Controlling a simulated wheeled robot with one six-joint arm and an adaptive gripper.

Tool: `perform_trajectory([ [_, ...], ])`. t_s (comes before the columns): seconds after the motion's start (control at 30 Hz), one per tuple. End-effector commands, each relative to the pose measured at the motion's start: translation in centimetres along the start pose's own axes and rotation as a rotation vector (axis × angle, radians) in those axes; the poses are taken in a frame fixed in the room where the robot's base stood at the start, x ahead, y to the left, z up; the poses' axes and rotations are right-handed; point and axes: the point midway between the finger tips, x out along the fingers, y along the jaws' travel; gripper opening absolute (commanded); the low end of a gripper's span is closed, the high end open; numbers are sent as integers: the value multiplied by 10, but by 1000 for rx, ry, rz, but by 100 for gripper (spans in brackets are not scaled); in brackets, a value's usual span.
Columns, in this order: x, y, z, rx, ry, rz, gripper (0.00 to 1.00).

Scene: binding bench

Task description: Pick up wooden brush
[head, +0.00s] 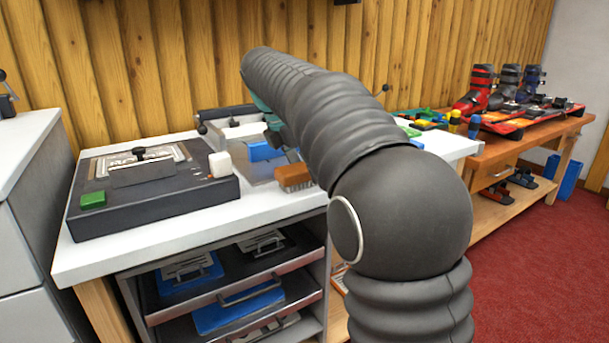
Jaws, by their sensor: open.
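The wooden brush (294,177) lies on the white bench top, right of the black machine. It has an orange-brown wooden back and pale bristles along its lower edge. Its right end is close to my arm's outline in the picture. My gripper (279,138) is only partly seen behind and below the end of my arm, above and behind the brush. It is open, with nothing seen in it. My arm hides much of the gripper and the bench behind it, so the exact gap to the brush cannot be told.
The black machine (155,203) with a green block (93,200) and a white block (220,164) fills the bench's left side. A blue item (265,151) lies behind the brush. A wooden table (545,133) with ski boots stands right. Bare white bench top (190,228) lies in front.

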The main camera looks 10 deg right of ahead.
Motion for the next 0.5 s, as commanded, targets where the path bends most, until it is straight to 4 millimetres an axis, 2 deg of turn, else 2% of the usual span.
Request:
perform_trajectory([
  [0.5,4,0,-2,-1,0,0,83],
])
